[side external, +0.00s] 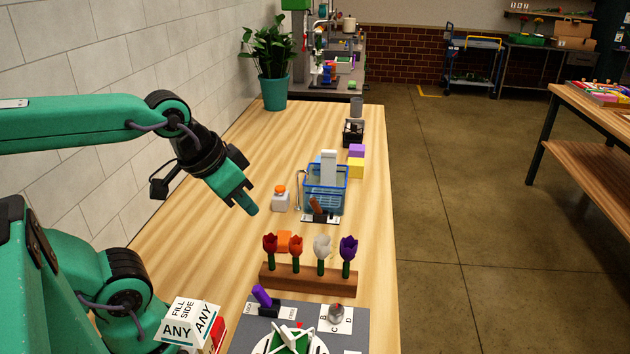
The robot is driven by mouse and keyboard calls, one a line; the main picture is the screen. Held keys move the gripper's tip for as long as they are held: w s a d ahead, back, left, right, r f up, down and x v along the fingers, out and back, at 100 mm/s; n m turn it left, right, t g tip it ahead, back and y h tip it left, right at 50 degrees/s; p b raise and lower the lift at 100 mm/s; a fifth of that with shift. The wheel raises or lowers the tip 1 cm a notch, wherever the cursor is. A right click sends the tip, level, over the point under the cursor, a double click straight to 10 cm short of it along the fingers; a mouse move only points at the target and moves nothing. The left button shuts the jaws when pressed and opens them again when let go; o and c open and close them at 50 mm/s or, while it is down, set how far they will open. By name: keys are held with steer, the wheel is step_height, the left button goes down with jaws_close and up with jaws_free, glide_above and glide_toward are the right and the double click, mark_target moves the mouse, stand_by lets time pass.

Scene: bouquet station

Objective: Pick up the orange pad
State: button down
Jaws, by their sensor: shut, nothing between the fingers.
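The orange pad (284,240) appears as a small orange block on the table, just behind the row of flowers. The flowers hide part of its right and lower sides. My gripper (252,209) is shut and empty. It is tilted down toward the table, to the upper left of the orange pad in the picture and apart from it.
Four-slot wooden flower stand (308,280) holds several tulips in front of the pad. A white jar with an orange top (281,199) stands right of my gripper. A blue basket (326,188) is farther right. The table's left part (205,240) is clear.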

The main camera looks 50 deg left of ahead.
steer(key=shift+c, duration=2.2)
jaws_free()
steer(key=shift+w, duration=0.1)
steer(key=m+g, duration=0.5)
steer(key=m, duration=0.3)
glide_above(283, 237)
steer(key=f, duration=1.5)
steer(key=shift+d+f, duration=0.3)
steer(key=shift+f, duration=0.05)
steer(key=shift+a+f+g, duration=0.3)
steer(key=shift+f, duration=4.1)
steer(key=shift+c, duration=0.2)
